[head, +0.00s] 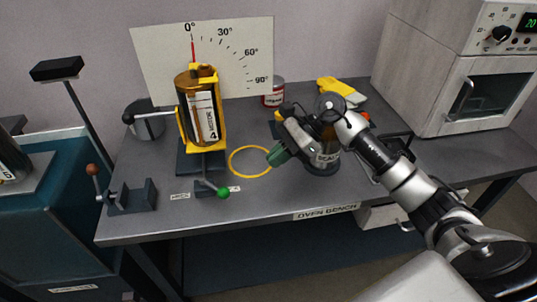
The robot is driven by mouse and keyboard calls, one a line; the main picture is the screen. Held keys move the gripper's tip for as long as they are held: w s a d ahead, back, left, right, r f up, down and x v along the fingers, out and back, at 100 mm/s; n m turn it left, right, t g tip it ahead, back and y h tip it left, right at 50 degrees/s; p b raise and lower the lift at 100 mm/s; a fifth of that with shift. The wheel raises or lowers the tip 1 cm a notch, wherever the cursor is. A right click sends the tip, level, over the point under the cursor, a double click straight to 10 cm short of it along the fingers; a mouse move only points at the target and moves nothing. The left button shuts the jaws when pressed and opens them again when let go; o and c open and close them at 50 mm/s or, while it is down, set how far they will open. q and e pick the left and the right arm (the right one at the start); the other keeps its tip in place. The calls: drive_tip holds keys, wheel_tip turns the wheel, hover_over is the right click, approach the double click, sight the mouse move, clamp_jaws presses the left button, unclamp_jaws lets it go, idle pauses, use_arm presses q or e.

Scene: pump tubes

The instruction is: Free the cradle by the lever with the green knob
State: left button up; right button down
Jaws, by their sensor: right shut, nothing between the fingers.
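The yellow cradle (222,130) stands upright on a dark base at the left of the bench and holds a brown cylinder with a white label (203,118). The lever's green knob (223,192) is at the end of a grey arm, low in front of the cradle's base. My right gripper (274,158) is shut and empty, right of the cradle and above the bench, apart from the knob. Its dark green end is near the yellow ring on the bench. My left gripper is not in view.
Behind the cradle is a white angle board (252,50), with a red pointer at 0°. A yellow ring (235,169) marks the bench. A brown-knobbed lever (92,169) is at left, an oven (455,75) at right.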

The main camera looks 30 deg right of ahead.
sight(223, 193)
drive_tip(key=p+x, duration=0.1)
drive_tip(key=x, duration=0.6)
drive_tip(key=shift+a+f, duration=0.15)
drive_tip(key=shift+a, duration=0.1)
drive_tip(key=shift+w+a+f, duration=0.15)
drive_tip(key=shift+a, duration=1.05)
drive_tip(key=shift+w+a+f+p, duration=0.1)
drive_tip(key=shift+a+f+p, duration=0.1)
drive_tip(key=shift+a+p, duration=0.25)
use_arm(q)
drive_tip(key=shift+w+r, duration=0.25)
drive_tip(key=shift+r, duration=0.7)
use_arm(e)
drive_tip(key=shift+a, duration=0.2)
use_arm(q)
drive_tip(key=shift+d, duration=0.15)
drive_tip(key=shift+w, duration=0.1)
